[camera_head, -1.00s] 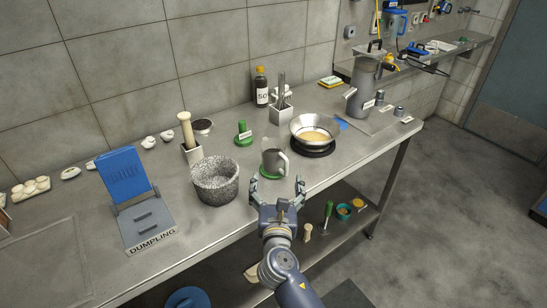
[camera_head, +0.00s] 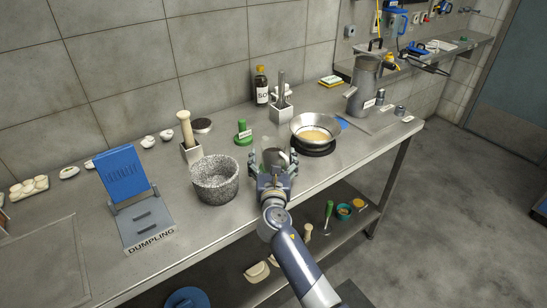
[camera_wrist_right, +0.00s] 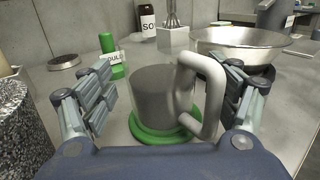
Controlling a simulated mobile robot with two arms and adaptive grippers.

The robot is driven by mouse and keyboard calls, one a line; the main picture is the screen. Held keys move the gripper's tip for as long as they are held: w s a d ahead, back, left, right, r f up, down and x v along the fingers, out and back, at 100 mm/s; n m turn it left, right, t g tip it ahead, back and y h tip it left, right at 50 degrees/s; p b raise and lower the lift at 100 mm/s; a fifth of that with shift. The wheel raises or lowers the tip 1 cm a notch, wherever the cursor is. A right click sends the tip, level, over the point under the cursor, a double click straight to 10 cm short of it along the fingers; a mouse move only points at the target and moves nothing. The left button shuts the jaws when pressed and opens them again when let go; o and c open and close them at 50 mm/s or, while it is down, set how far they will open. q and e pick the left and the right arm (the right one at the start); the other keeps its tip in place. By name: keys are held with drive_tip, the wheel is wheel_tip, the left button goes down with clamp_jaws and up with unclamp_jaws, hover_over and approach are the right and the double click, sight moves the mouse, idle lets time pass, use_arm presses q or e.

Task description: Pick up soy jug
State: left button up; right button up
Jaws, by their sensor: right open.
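The grey jug (camera_head: 274,150) with a light looped handle stands upright on a round green mat at the front of the steel table; I take it as the soy jug. In the right wrist view the jug (camera_wrist_right: 158,97) is large and central, its handle (camera_wrist_right: 213,90) on the right, the green mat (camera_wrist_right: 150,135) beneath it. My right gripper (camera_head: 273,172) is open, with its fingers on either side of the jug. In the wrist view a gap shows left of the jug; the right finger is close behind the handle, and contact cannot be told. My left gripper is not in view.
A speckled stone mortar (camera_head: 215,190) stands close left of my gripper. A metal bowl (camera_head: 314,127) on a dark base is close right. Behind are a green-topped item (camera_head: 243,134) and a dark bottle (camera_head: 261,86) labelled "SO". A tall grey pitcher (camera_head: 364,90) stands farther right.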

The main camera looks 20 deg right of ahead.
sight(273, 147)
drive_tip(key=shift+c, duration=0.6)
drive_tip(key=c, duration=1.3)
drive_tip(key=shift+c, duration=0.2)
drive_tip(key=shift+r, duration=0.2)
drive_tip(key=shift+r, duration=0.25)
wheel_tip(273, 147, up, 3)
drive_tip(key=shift+r+p, duration=0.2)
drive_tip(key=shift+p, duration=0.8)
drive_tip(key=s+r+n+y, duration=0.1)
drive_tip(key=s+r+y, duration=0.1)
drive_tip(key=s, duration=1)
drive_tip(key=s+r+n+y, duration=0.2)
drive_tip(key=s, duration=1.1)
drive_tip(key=shift+d+t+y+p, duration=0.2)
drive_tip(key=shift+t+y+p, duration=0.1)
